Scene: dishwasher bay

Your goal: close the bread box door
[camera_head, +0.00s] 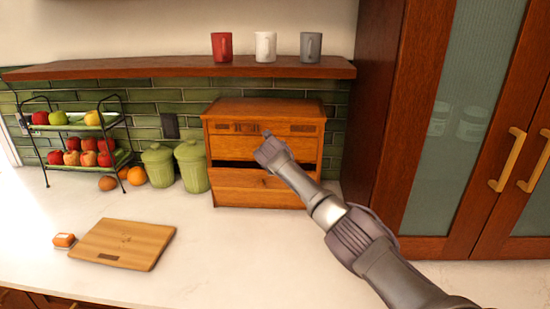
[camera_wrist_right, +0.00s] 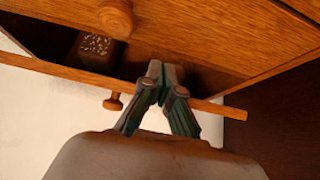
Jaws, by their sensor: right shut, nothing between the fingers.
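The wooden bread box (camera_head: 226,112) stands on the counter against the green tiles. Its lower door (camera_head: 240,180) is partly open, with a dark gap above it. In the right wrist view, the top edge of a door (camera_wrist_right: 215,107) with a round knob (camera_wrist_right: 113,103) shows below the opening. A brown seeded loaf (camera_wrist_right: 96,48) lies inside. My right gripper (camera_wrist_right: 160,70) is shut and empty, its tips at the opening beside the door edge; I cannot tell whether they touch it. In the head view my right arm covers part of the box front. My left gripper is out of view.
Two green canisters (camera_head: 192,165) stand close left of the box, near a two-tier fruit rack (camera_head: 122,125). A cutting board (camera_head: 125,243) lies at front left. A tall wooden cabinet (camera_head: 375,110) stands at right. Mugs sit on the shelf (camera_head: 150,70) above.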

